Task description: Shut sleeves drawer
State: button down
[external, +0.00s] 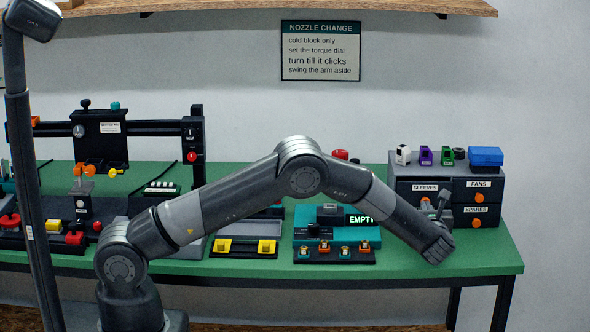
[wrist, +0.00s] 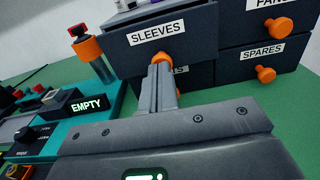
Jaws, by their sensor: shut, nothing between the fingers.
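The sleeves drawer (wrist: 203,28) is the dark upper left drawer of a small cabinet, with a white SLEEVES label and an orange knob (wrist: 165,57). In the wrist view its front stands forward of the neighbouring fronts, so it looks partly open. It also shows in the external view (external: 401,188), partly behind my arm. My gripper (wrist: 161,72) is shut and empty, its fingertips at the knob just below the label. I cannot tell whether they touch it. In the external view my gripper (external: 443,197) is in front of the cabinet.
The fans drawer (external: 492,195) and spares drawer (external: 490,221) look closed. Small coloured holders and a blue box (external: 486,156) stand on the cabinet. A teal unit with an EMPTY display (wrist: 88,104) and a red-topped orange post (wrist: 93,50) are to the left. Green bench is bare at right.

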aim_at(423, 199)
jog(key=w, duration=0.3)
jog(key=shift+w+r, duration=0.1)
jog(key=shift+w, duration=0.1)
jog(key=shift+w+a, duration=0.1)
jog(key=shift+a, duration=0.05)
jog(key=s, duration=1.5)
jog(key=shift+d, duration=0.3)
